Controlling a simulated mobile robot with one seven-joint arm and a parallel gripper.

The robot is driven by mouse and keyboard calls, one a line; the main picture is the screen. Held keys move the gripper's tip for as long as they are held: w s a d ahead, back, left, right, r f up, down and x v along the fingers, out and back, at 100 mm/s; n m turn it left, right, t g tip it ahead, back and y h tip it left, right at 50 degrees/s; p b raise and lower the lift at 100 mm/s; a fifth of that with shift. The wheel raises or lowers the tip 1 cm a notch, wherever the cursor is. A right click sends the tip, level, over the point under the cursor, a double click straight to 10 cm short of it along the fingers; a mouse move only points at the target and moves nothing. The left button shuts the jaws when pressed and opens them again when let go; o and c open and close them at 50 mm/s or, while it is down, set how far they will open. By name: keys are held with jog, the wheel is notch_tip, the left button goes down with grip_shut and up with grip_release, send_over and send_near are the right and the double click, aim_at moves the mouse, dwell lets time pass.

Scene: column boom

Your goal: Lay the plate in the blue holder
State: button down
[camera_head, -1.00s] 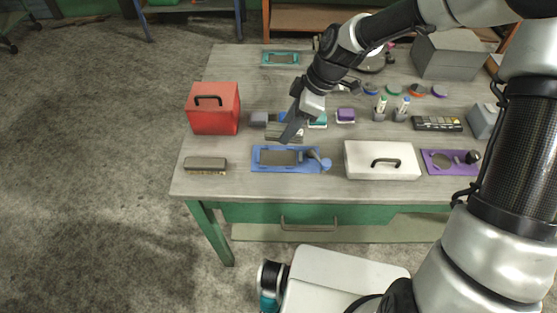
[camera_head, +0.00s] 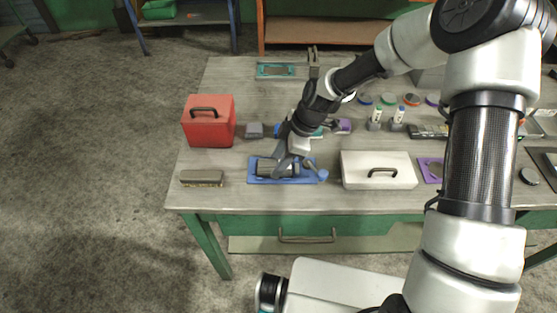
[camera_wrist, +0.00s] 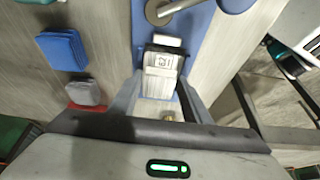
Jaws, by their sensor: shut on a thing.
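The blue holder (camera_head: 311,179) lies near the front edge of the bench, with a lever and round blue knob (camera_head: 322,174) at its right end. My gripper (camera_head: 279,168) is over the holder, pointing down. In the wrist view its fingers (camera_wrist: 160,108) are shut on the grey metal plate (camera_wrist: 161,62), which has a small white label. The holder (camera_wrist: 200,30) shows beyond and beside the plate there. The arm and fingers hide part of the recess. I cannot tell whether the plate touches its floor.
A brush (camera_head: 202,177) and a red box (camera_head: 208,122) are to the left. Small blocks lie behind the holder, including a grey one (camera_head: 254,130). A teal holder (camera_head: 276,70) is at the back.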

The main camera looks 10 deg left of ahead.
jog(key=shift+f, duration=0.1)
jog(key=c, duration=1)
grip_release()
jog(key=v, duration=1.2)
jog(key=shift+d, duration=0.1)
